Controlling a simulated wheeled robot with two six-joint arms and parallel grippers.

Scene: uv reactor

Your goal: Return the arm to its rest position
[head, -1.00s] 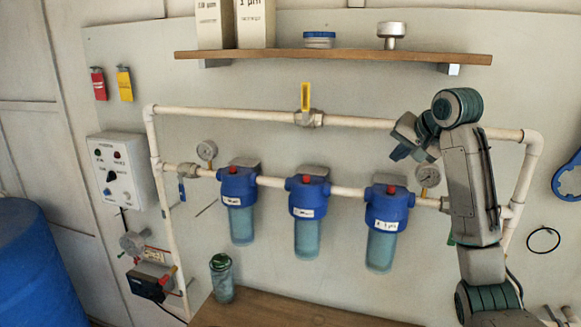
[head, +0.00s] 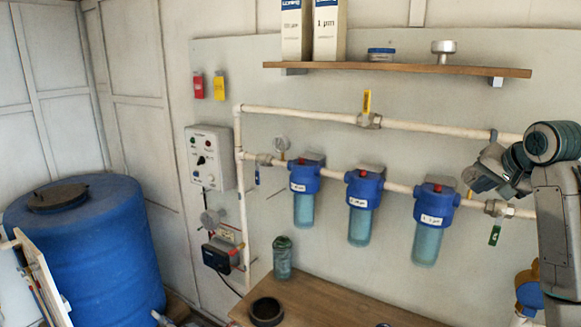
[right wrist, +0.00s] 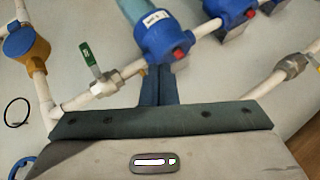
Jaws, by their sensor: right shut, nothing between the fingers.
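My right arm comes in at the right edge of the head view, raised in front of the pipework. Its gripper (head: 474,184) points left and hangs in front of the upright board near the right end of the lower pipe. In the right wrist view the two blue-grey fingers (right wrist: 158,88) lie together, shut, with nothing between them. Beyond them are a blue filter housing (right wrist: 160,38) and a green-handled valve (right wrist: 92,62). I cannot tell how far the fingertips are from the pipe. My left gripper is not in view.
Three blue filters (head: 360,205) hang along the lower pipe; a yellow-handled valve (head: 368,105) sits on the upper one. A shelf (head: 400,68) with boxes is above. A wooden bench (head: 330,305) holds a jar (head: 282,258) and dark ring (head: 266,312). A blue barrel (head: 90,245) stands left.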

